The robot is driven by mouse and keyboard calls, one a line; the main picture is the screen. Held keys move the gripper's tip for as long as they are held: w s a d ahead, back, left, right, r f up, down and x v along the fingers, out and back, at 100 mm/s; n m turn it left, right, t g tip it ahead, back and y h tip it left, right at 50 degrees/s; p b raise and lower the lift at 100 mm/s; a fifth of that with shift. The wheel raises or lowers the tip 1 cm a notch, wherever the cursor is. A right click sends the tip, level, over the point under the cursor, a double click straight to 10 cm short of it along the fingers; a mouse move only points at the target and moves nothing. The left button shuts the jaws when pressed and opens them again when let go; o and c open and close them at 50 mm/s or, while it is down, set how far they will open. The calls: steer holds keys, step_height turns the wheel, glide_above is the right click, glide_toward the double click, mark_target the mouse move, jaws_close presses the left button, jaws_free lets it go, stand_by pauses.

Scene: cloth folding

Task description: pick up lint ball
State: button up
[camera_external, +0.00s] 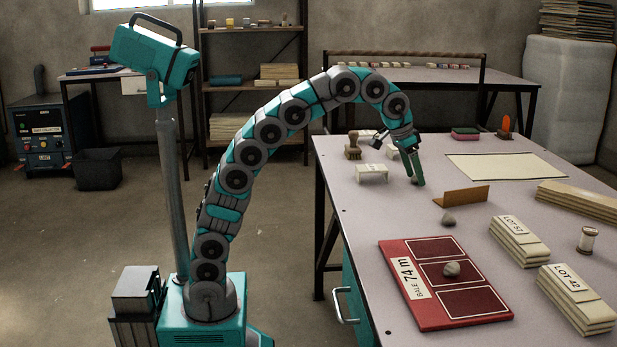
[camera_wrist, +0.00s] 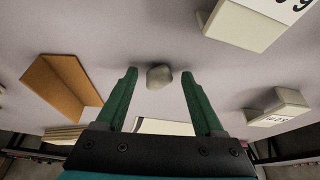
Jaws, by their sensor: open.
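A small grey lint ball (camera_wrist: 159,77) shows in the wrist view on the table, centred between the two green fingertips. My gripper (camera_wrist: 158,74) is open with nothing held. In the external view my gripper (camera_external: 417,182) points down close to the tabletop, beside a brown angled piece. Another view of grey lumps: one lint ball (camera_external: 449,219) lies on the table in front of the brown piece, and one (camera_external: 451,269) lies on the middle panel of the red board (camera_external: 393,254). I cannot tell which lump the wrist view shows; one may be hidden behind my fingers.
The brown angled piece (camera_external: 462,195) stands right of my gripper; it is at left in the wrist view (camera_wrist: 62,88). A white labelled block (camera_external: 371,173) stands to the left. Folded cloth stacks (camera_external: 519,243) and a spool (camera_external: 588,239) lie at the right.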

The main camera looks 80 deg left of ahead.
steer(key=shift+f, duration=0.2)
steer(key=shift+r, duration=0.1)
jaws_close()
stand_by(0.6)
